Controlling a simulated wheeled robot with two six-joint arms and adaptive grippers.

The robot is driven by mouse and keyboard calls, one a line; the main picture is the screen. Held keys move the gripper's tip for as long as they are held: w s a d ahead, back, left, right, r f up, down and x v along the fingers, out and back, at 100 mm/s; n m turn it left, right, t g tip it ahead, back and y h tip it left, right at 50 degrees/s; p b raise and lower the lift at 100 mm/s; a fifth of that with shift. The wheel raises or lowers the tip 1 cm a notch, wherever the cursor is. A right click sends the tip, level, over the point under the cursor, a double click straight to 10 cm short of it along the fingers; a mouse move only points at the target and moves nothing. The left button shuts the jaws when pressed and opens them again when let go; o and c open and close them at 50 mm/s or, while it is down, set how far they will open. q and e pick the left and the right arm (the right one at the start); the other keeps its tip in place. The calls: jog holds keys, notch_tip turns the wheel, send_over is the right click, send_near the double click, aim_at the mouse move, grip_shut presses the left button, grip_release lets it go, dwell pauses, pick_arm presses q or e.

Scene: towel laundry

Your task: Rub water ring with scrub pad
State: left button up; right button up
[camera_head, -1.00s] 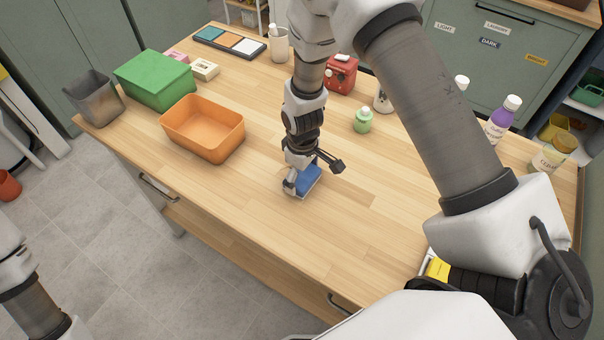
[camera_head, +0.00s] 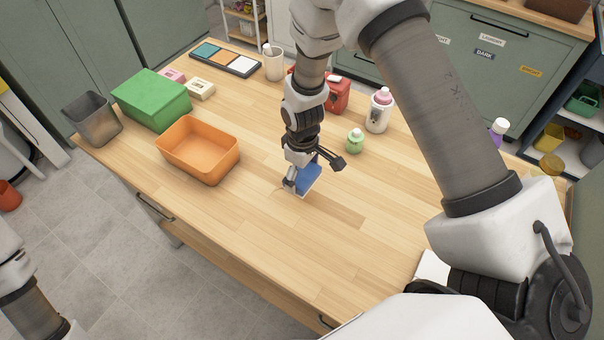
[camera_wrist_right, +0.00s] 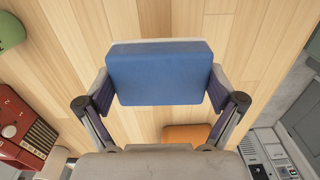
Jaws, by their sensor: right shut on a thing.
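The scrub pad is a blue block with a pale underside (camera_head: 309,180), low at the wooden table top (camera_head: 390,225). My right gripper (camera_head: 301,174) is shut on it, pointing down. In the right wrist view the pad (camera_wrist_right: 160,76) sits level between the two fingers of the right gripper (camera_wrist_right: 160,88), one at each end. Whether the pad touches the wood cannot be told for sure. No water ring can be made out on the visible wood; the area under the pad and gripper is hidden. My left gripper is out of view; only part of that arm shows at lower left.
An orange bin (camera_head: 197,172) stands left of the pad, with a green box (camera_head: 150,104) and grey container (camera_head: 91,118) beyond. Behind are a small green bottle (camera_head: 355,142), a white bottle with pink cap (camera_head: 379,112) and a red box (camera_head: 336,94). The wood in front is clear.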

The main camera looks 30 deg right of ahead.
jog(key=shift+r+p, duration=0.5)
jog(key=shift+r, duration=0.55)
